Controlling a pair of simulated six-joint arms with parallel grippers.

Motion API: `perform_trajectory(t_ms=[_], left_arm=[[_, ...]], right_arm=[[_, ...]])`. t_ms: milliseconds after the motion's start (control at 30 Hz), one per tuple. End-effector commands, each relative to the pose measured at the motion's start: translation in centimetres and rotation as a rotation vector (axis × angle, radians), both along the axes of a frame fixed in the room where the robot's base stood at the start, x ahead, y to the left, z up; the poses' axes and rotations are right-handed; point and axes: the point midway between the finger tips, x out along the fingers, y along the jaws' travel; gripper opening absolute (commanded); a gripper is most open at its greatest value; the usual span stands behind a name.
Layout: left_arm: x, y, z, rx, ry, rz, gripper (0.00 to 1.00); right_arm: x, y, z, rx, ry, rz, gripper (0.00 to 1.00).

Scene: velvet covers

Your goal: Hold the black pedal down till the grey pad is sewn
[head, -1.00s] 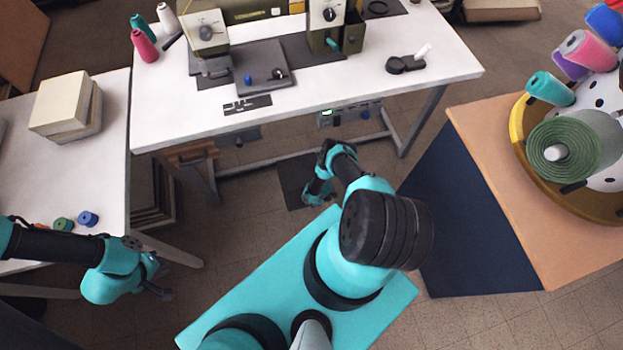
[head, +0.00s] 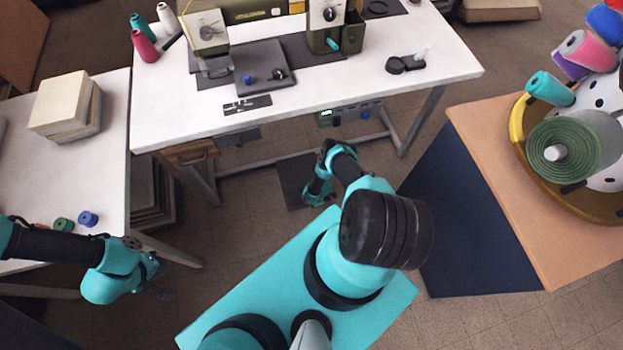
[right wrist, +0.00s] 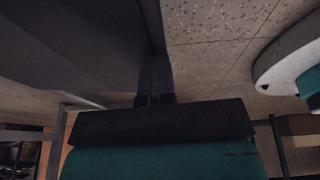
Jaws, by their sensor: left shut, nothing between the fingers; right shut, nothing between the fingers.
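The black pedal (head: 292,180) is a dark flat plate on the floor under the sewing table. My right gripper (head: 316,198) is low at its right side, partly hidden by my own arm. In the right wrist view its fingers (right wrist: 155,80) are shut and empty, with tips close against a large dark surface (right wrist: 75,45) that looks like the pedal. I cannot tell whether it is pressed. The grey pad (head: 268,60) lies on the tabletop beside the sewing machine head (head: 208,35). My left gripper (head: 163,293) is shut and empty, well away at the lower left.
The white sewing table (head: 380,95) stands above the pedal, with a lit control box (head: 345,113) under its front edge. A side table (head: 105,160) at left holds stacked blocks (head: 62,105) and small spools. A tan table (head: 500,170) at right bears thread cones.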

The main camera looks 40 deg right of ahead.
Motion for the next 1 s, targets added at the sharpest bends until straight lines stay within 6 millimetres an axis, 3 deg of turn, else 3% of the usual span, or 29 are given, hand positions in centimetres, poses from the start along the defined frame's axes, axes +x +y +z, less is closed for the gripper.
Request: perform_trajectory(t_ms=[33,467,867,1000], left_arm=[[0.0,0.0,0.0,0.000,0.000,0.000,0.00],[0.0,0.0,0.0,0.000,0.000,0.000,0.00],[0.0,0.0,0.0,0.000,0.000,0.000,0.00],[0.0,0.0,0.0,0.000,0.000,0.000,0.00]], right_arm=[[-1.0,0.4,-0.8,0.003,0.001,-0.008,0.00],[-0.9,0.2,-0.4,0.003,0.001,-0.009,0.00],[-1.0,-0.3,2.1,0.001,0.003,-0.006,0.00],[-0.9,-1.0,4.0,0.000,0.000,-0.005,0.00]])
